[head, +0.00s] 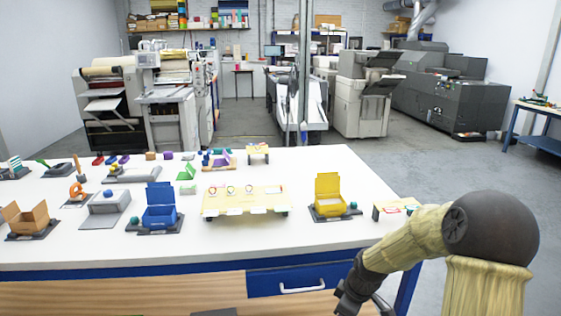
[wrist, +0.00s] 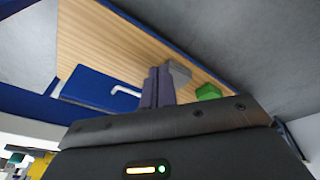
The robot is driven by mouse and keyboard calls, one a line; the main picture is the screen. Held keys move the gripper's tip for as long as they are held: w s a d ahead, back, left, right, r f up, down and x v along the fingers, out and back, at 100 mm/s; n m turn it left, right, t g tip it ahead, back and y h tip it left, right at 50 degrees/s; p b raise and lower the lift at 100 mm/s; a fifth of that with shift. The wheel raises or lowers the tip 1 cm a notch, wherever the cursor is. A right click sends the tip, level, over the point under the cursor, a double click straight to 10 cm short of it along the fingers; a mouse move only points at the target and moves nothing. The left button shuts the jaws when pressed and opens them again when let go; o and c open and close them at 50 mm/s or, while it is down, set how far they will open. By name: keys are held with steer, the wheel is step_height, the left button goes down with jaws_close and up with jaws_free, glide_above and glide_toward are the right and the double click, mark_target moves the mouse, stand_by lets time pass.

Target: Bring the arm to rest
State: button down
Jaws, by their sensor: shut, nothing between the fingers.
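My arm reaches in from the lower right of the head view, bent downward past the table's near right corner. My gripper (head: 358,302) is dark and partly cut off by the bottom edge there. In the wrist view my gripper (wrist: 158,86) shows two dark fingers close together, with nothing between them. It is apart from the white table top (head: 300,248).
The table's blue drawer (head: 290,280) has a pale handle. A yellow box (head: 329,198), a blue box (head: 160,213) and a cream board (head: 245,201) stand on top. The wrist view shows a grey block (wrist: 180,71) and a green block (wrist: 208,92) near the wood.

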steer(key=s+r+m+h, duration=0.1)
steer(key=s+r+m, duration=0.25)
steer(key=s, duration=0.25)
steer(key=s+a+r+m, duration=0.1)
steer(key=s+r+m, duration=0.1)
steer(key=s+m, duration=0.25)
steer(key=s+r+m+h, duration=0.1)
steer(key=s+r+m, duration=0.15)
steer(key=s, duration=0.35)
step_height(320, 180, up, 12)
steer(key=p, duration=1.2)
steer(key=shift+w+a+f+m+p, duration=0.15)
steer(key=shift+f+m+p, duration=0.05)
steer(key=shift+m+p, duration=0.15)
